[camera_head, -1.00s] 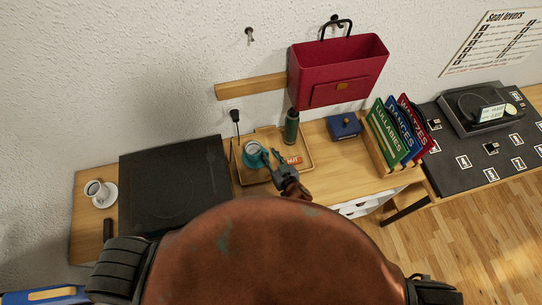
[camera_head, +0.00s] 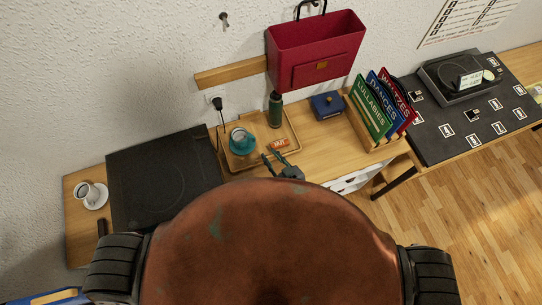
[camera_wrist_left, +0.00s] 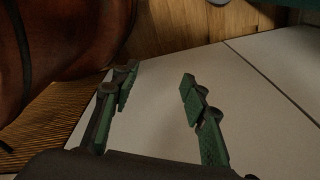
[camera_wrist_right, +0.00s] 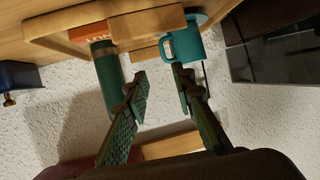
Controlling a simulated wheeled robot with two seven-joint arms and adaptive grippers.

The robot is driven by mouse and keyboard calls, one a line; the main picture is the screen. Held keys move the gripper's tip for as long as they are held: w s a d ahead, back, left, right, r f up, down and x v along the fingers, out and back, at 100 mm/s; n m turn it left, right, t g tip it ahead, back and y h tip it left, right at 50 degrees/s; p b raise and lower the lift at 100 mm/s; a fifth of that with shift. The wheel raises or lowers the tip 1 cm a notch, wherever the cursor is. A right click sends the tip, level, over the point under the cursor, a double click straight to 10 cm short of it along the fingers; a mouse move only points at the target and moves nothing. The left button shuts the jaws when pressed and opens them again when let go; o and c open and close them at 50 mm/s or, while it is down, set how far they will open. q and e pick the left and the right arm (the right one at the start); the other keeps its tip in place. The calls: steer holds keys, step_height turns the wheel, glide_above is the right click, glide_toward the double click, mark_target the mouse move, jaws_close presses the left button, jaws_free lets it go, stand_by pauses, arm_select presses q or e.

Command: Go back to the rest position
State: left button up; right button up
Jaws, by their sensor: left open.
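My right gripper (camera_head: 269,156) is in front of the wooden tray (camera_head: 293,127) in the head view, on my side of it. Its fingers are apart with nothing between them, as the right wrist view (camera_wrist_right: 162,85) shows. A teal mug (camera_head: 241,142) stands in the tray, apart from the fingers; it also shows in the right wrist view (camera_wrist_right: 187,47). My left gripper (camera_wrist_left: 158,85) is open and empty in the left wrist view, over a pale surface (camera_wrist_left: 245,100), and is hidden in the head view.
The tray also holds a green bottle (camera_head: 275,110) and an orange label (camera_head: 280,143). A black cooktop-like panel (camera_head: 160,180) and a white cup (camera_head: 87,192) are left. A blue box (camera_head: 326,105), book rack (camera_head: 375,140) and record player (camera_head: 460,78) are right. Open floor lies front right.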

steer(key=shift+d, duration=0.1)
stand_by(0.4)
steer(key=s+d+f+m+g+h, duration=0.15)
steer(key=d+m+h, duration=0.45)
steer(key=d, duration=1.7)
steer(key=s+d+r+g+h, duration=0.15)
steer(key=s+d+g, duration=0.45)
steer(key=s+d, duration=0.9)
steer(key=s+a+f+g+b, duration=0.1)
steer(key=s+f+b, duration=0.1)
steer(key=f, duration=1.5)
steer(key=s+a+f+b, duration=0.1)
steer(key=f+b, duration=0.1)
steer(key=f, duration=1.4)
steer(key=s+f+g+b, duration=0.1)
steer(key=s+f+b, duration=0.3)
steer(key=s+f, duration=1.5)
step_height(320, 180, down, 4)
steer(key=shift+s+r+n+g, duration=0.1)
steer(key=shift+s+n+g, duration=0.15)
steer(key=shift+n+g, duration=0.1)
